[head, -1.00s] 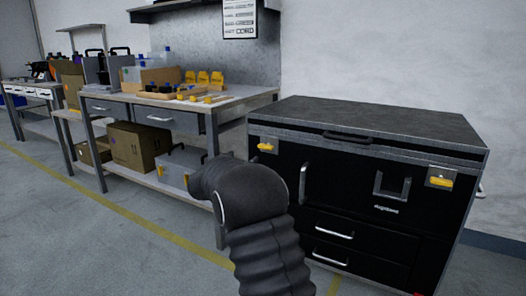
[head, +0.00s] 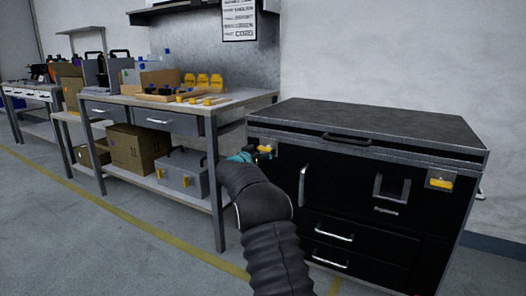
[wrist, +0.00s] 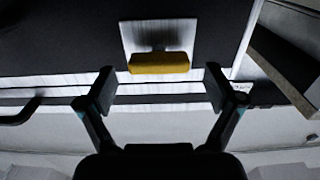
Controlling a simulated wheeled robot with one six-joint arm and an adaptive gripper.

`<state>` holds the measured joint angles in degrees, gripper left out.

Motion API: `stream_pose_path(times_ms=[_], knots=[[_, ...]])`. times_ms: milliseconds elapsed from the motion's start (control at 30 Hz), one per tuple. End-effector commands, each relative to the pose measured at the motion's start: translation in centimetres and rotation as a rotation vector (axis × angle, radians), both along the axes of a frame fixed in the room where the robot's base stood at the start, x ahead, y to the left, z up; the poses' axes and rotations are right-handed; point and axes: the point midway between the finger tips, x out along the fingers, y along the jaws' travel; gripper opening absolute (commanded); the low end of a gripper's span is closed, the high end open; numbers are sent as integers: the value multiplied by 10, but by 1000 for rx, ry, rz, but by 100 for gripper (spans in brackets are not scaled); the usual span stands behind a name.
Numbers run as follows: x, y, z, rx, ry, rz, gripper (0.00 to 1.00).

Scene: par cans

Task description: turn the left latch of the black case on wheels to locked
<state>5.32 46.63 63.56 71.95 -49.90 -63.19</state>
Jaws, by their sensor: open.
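The black case (head: 345,185) stands at the right in the head view, with a grey lid and metal edges. Its left latch (head: 265,149) is partly hidden there by my gripper (head: 246,156). In the wrist view the latch (wrist: 160,62) is a yellow bar on a pale metal plate, lying level across the picture. My gripper (wrist: 160,88) is open, its two fingertips apart on either side of the bar and just short of it. Nothing is between the fingers, and I cannot tell any contact.
The case's right latch (head: 440,182) is also yellow. A silver upright handle (head: 302,186) is right of my arm. A workbench (head: 190,125) with boxes and yellow items stands at the left, close to my arm. The floor at front left is clear.

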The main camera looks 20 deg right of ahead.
Motion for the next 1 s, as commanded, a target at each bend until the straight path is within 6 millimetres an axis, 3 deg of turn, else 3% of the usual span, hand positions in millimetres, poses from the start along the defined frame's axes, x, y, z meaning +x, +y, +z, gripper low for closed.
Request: stream_pose_path(times_ms=[400,667,1000], knots=[[5,-7,0,0,0,0,92],[5,-7,0,0,0,0,32],[4,-7,1,22,-28,0,32]])
